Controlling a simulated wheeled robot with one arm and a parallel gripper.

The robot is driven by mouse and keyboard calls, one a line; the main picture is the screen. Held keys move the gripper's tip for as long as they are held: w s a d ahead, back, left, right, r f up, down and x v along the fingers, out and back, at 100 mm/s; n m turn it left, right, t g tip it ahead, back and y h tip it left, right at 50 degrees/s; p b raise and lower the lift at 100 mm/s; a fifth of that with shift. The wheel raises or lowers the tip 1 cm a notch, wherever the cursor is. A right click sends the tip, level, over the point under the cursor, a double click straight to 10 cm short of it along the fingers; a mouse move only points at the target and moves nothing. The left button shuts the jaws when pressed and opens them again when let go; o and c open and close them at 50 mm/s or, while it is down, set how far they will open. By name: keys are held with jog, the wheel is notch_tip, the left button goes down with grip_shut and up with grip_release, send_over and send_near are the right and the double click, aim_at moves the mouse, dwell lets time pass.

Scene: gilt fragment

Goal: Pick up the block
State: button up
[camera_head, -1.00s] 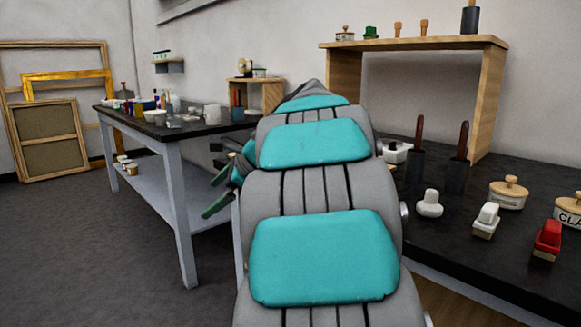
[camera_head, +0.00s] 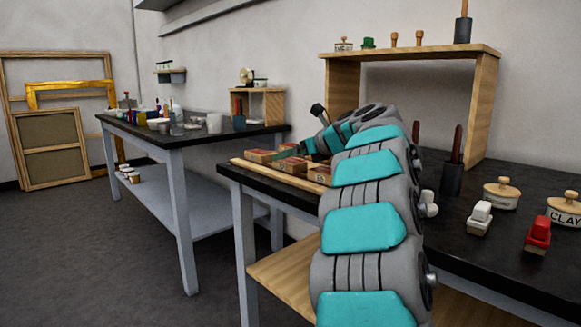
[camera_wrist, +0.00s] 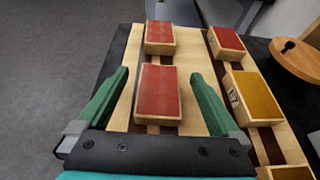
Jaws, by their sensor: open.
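Several wooden blocks with coloured tops lie on a wooden rack at the left end of the near table. In the wrist view, a red-topped block (camera_wrist: 158,92) lies in the middle. My gripper (camera_wrist: 160,73) is open and empty, with one green finger to each side of this block in the picture and gaps on both sides. I cannot tell how far above it the fingers are. Another red-topped block (camera_wrist: 160,36) is just beyond. In the head view, my arm hides part of the rack and most of my gripper; red-topped blocks (camera_head: 262,156) show at its left.
In the wrist view, a red-topped block (camera_wrist: 227,40) and a yellow-topped block (camera_wrist: 254,95) lie on the right row. Lidded jars (camera_head: 502,194), a white stamp-like piece (camera_head: 480,217) and a red one (camera_head: 538,234) stand right of my arm. A wooden shelf (camera_head: 410,54) stands behind.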

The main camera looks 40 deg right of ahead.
aim_at(288, 159)
jog(key=x, duration=0.3)
jog(key=shift+s+d+f, duration=0.15)
jog(key=shift+f, duration=0.15)
jog(key=shift+w+f, duration=0.2)
jog(key=shift+w, duration=0.45)
jog(key=c, duration=1.4)
